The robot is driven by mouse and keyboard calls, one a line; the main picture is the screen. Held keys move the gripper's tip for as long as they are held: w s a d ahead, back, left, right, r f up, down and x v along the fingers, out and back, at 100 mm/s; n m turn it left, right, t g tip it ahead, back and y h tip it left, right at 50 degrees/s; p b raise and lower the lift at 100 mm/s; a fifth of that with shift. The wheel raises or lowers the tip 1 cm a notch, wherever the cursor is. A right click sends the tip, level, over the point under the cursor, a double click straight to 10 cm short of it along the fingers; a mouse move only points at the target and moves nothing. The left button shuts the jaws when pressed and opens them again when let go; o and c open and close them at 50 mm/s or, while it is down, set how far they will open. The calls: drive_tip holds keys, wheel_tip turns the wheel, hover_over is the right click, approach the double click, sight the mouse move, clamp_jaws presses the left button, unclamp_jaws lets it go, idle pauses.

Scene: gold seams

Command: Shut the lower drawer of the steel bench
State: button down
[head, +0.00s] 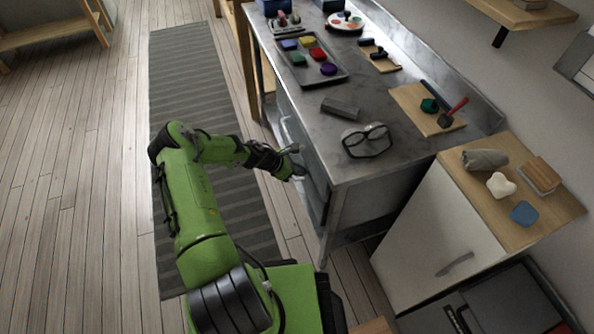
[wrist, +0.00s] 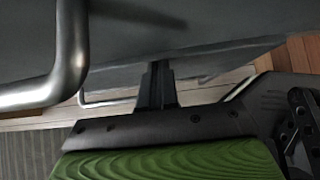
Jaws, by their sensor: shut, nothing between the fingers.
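The steel bench (head: 340,178) stands right of my arm, with its drawer fronts facing left toward the rug. My gripper (head: 299,162) is beside those fronts, below the bench top. In the wrist view my gripper's fingers (wrist: 156,72) are together and hold nothing, close to a grey drawer front (wrist: 200,28). A thick bar handle (wrist: 68,60) is large at the left, nearer the camera. A thinner bar handle (wrist: 84,100) shows beyond it, lower down. How far the lower drawer stands out, and whether my fingertips touch it, I cannot tell.
The bench top holds a tray of coloured pieces (head: 322,78), a grey block (head: 340,108), goggles (head: 367,141) and a board with tools (head: 425,107). A white cabinet (head: 437,232) stands at the right. The striped rug (head: 190,75) and floor to the left are clear.

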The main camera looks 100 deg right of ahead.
drive_tip(key=shift+s+r, duration=0.15)
drive_tip(key=shift+s, duration=0.1)
drive_tip(key=w+a+r+p, duration=0.2)
drive_tip(key=w+r, duration=0.4)
drive_tip(key=w, duration=0.5)
drive_tip(key=shift+w+a+r+p, duration=0.2)
drive_tip(key=shift+r+p, duration=0.15)
drive_tip(key=shift+p, duration=0.35)
